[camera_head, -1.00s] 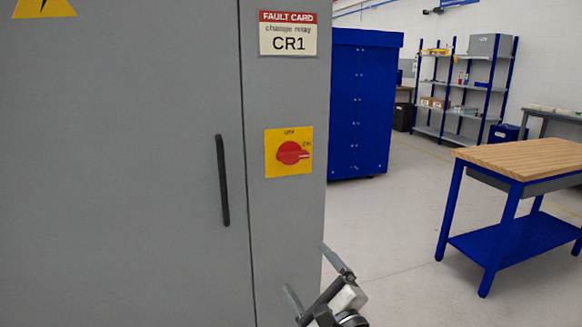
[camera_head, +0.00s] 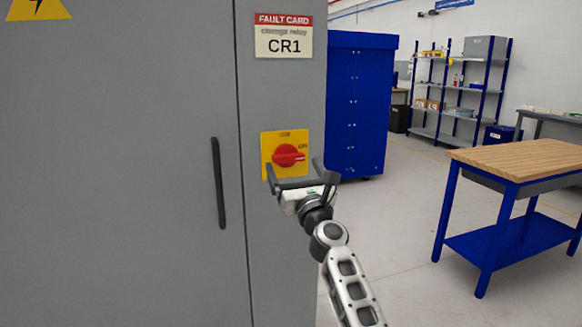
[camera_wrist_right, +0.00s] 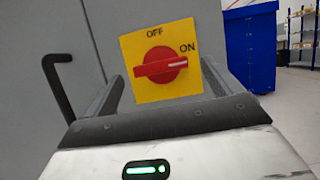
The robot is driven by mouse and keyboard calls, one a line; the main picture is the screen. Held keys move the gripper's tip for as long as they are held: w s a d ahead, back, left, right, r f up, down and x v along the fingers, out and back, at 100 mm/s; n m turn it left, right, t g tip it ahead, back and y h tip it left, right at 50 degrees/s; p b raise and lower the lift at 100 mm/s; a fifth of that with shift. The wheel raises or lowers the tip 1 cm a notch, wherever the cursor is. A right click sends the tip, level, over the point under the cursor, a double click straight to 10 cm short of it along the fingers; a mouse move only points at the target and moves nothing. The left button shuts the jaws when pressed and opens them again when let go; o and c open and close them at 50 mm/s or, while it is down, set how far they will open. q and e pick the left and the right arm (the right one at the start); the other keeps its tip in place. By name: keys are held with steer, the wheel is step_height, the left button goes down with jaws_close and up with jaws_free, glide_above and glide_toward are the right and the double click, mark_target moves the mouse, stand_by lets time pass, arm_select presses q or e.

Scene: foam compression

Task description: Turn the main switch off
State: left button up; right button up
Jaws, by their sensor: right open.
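The main switch (camera_head: 289,155) is a red rotary knob on a yellow plate (camera_head: 268,140), on the grey cabinet's narrow right panel. In the right wrist view the knob (camera_wrist_right: 160,65) lies level, its white mark pointing right toward ON; OFF is printed at the top. My right gripper (camera_head: 294,170) is open and empty in front of the plate's lower part. Its fingers (camera_wrist_right: 160,95) show on either side of the plate in the wrist view, apart from the knob. My left gripper is not in view.
The grey cabinet (camera_head: 120,200) has a black door handle (camera_head: 218,183) left of the switch. A fault card (camera_head: 284,36) reading CR1 is above it. A blue cabinet (camera_head: 360,100) and a wood-topped table (camera_head: 520,160) stand right, with open floor between.

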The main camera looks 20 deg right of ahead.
mark_target(290, 160)
steer(key=shift+b+x, duration=0.5)
steer(key=shift+x, duration=0.65)
steer(key=shift+w+r, duration=0.2)
steer(key=shift+w, duration=0.25)
steer(key=c, duration=1)
